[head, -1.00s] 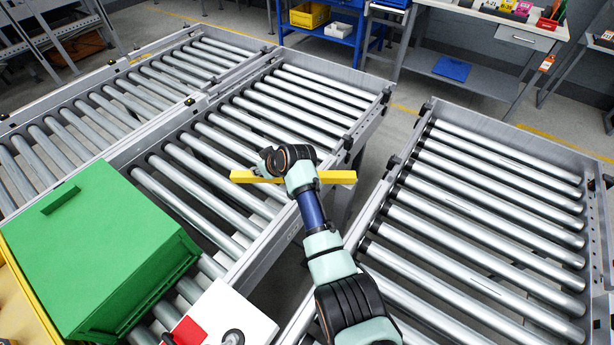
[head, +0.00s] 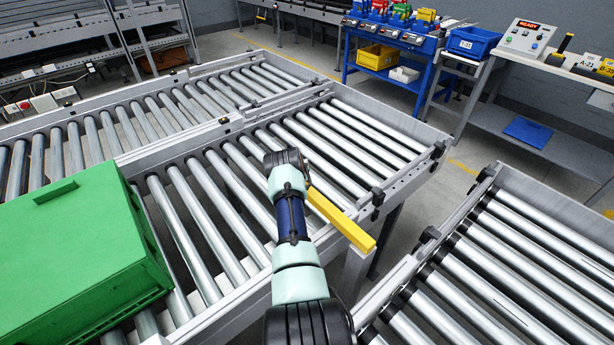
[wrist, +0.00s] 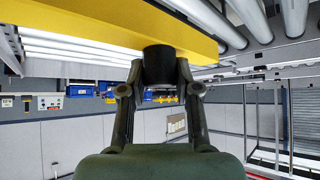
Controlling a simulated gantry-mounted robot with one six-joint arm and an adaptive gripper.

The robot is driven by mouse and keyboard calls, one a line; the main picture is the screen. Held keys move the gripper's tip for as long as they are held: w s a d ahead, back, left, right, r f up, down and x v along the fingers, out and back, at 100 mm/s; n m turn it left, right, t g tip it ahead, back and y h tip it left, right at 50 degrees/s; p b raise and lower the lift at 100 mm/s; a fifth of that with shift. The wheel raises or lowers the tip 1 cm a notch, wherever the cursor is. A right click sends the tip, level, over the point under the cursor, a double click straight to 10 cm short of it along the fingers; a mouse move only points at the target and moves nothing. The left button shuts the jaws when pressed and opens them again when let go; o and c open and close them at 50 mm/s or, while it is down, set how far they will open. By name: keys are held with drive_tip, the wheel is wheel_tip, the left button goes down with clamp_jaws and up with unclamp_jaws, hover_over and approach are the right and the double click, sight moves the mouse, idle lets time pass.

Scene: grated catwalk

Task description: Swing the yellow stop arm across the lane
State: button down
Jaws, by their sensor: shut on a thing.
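The yellow stop arm (head: 342,219) slants over the near side rail of the middle roller lane (head: 215,185). Its near end is above a grey post just outside the rail. It runs inward over the rollers, roughly parallel to them, and my wrist hides its inner end. In the wrist view the yellow bar (wrist: 110,28) spans the top, with a black cylindrical knob (wrist: 158,62) hanging below it. My gripper (wrist: 158,82) is shut on this knob, one finger at each side. In the head view my wrist hides the fingers.
A large green crate (head: 75,255) stands on the lane at left. Another roller conveyor (head: 500,265) lies at right across a floor gap. Benches with a blue bin (head: 473,42) and a control box (head: 525,38) stand behind. The rollers beyond my wrist are clear.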

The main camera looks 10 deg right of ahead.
drive_tip(key=shift+d, duration=0.1)
idle(0.3)
drive_tip(key=c, duration=0.8)
unclamp_jaws()
drive_tip(key=shift+d, duration=0.15)
drive_tip(key=shift+s+a+r, duration=0.2)
drive_tip(key=shift+s+r, duration=0.05)
drive_tip(key=shift+r, duration=0.15)
drive_tip(key=v, duration=1.1)
drive_tip(key=shift+f, duration=0.1)
drive_tip(key=shift+s+a, duration=0.1)
